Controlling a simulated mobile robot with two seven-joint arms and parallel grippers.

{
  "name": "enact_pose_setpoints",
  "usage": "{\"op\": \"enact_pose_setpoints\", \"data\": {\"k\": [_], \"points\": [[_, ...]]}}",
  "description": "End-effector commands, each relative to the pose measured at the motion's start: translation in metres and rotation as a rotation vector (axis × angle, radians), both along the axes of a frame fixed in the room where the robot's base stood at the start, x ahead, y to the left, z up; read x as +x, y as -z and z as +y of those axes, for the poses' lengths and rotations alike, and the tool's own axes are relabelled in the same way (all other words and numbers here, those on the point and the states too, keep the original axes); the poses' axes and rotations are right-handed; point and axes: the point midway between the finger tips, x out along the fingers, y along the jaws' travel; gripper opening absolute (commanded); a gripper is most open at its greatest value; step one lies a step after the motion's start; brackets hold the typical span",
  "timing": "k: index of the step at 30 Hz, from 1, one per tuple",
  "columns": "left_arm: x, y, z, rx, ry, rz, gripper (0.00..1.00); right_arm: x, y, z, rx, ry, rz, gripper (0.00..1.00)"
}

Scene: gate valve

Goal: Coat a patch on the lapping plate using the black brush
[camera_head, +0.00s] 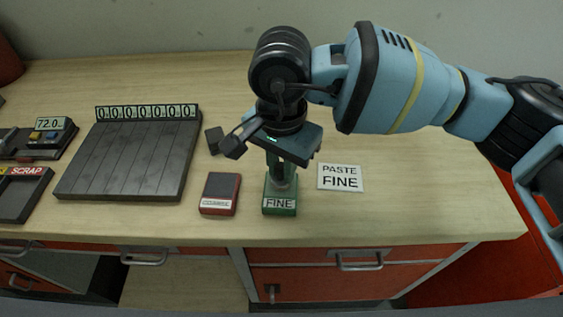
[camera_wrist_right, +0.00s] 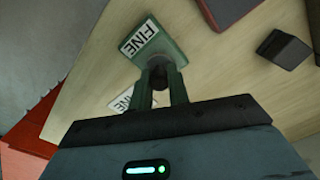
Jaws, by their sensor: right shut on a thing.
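The lapping plate (camera_head: 128,162) is a dark, wide plate with lengthwise strips and a row of zero readouts along its back edge. My right gripper (camera_head: 281,178) points down over the green FINE box (camera_head: 279,206). It is shut on a dark piece, which looks like the black brush (camera_wrist_right: 158,76), mostly hidden by the fingers. In the right wrist view this piece is right at the green FINE box (camera_wrist_right: 139,42); I cannot tell whether it touches. My left gripper is not in view.
A red COARSE box (camera_head: 220,194) stands left of the FINE box. A small dark block (camera_head: 213,140) is behind it. A PASTE FINE card (camera_head: 340,177) lies to the right. A SCRAP tray (camera_head: 22,196) and a 72.0 display (camera_head: 50,125) are at left. The table's right side is clear.

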Motion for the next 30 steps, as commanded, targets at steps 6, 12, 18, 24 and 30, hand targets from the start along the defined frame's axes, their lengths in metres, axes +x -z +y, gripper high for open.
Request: {"op": "enact_pose_setpoints", "data": {"k": [6,12,18,24,30], "points": [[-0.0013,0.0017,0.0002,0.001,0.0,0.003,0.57,0.0001,0.0026,-0.0001,0.0,0.0,0.0,0.0],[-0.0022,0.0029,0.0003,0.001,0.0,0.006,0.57,0.0002,0.0047,-0.0001,0.0,0.0,0.0,0.0],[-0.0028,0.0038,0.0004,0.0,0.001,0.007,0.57,0.0002,0.0062,-0.0001,0.0,0.0,0.0,0.0],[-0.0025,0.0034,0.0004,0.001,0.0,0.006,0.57,0.0002,0.006,-0.0001,0.0,0.0,0.0,0.0],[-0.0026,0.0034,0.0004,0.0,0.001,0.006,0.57,0.0001,0.0064,-0.0001,0.0,0.0,0.0,0.0]]}}
